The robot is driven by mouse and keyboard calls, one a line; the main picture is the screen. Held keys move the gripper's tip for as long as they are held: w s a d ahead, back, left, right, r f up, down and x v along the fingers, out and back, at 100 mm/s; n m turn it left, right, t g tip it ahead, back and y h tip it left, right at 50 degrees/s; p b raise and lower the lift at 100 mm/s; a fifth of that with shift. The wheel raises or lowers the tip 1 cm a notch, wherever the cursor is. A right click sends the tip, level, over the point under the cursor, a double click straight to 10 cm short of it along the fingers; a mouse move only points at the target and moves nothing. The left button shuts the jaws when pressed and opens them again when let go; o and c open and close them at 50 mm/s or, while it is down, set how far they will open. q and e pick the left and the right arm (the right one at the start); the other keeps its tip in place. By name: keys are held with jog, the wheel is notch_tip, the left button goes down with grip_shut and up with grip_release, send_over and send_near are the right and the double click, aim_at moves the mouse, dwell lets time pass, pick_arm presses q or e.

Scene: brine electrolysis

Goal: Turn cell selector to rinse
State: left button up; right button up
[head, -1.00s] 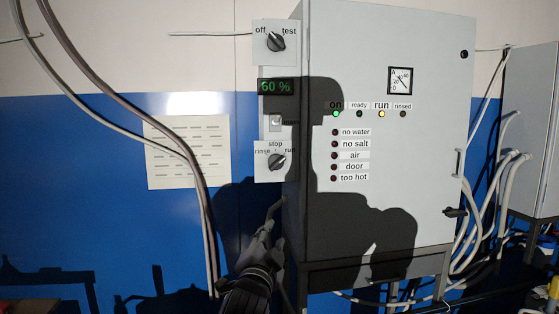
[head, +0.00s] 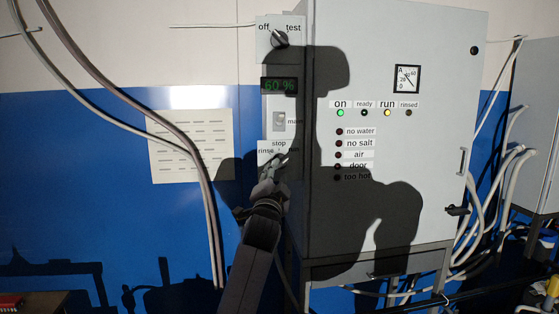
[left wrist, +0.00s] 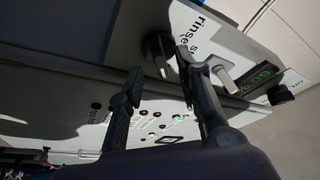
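The cell selector is a black knob on the side strip of the grey cabinet, labelled rinse, stop and run. In the head view it is mostly hidden behind my left gripper (head: 273,168); its label plate (head: 266,153) shows around it. In the left wrist view the selector knob (left wrist: 155,48) shows between the two fingertips of my left gripper (left wrist: 158,64). The fingers are spread, with a gap to the knob in the picture; I cannot tell if either touches it. The run lamp (head: 387,113) is lit yellow and the rinsed lamp (head: 408,113) is dark. My right gripper is not in view.
Above the selector are a main switch (head: 279,121), a 60 % display (head: 279,86) and an off/test knob (head: 280,39). The cabinet door (head: 430,170) stands to the right. Hanging cables (head: 190,150) run down on the left, before a wall sheet (head: 222,160).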

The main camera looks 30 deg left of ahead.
aim_at(280, 167)
pick_arm(q)
jog(key=shift+p+x, duration=0.75)
jog(key=shift+x, duration=1.55)
grip_shut()
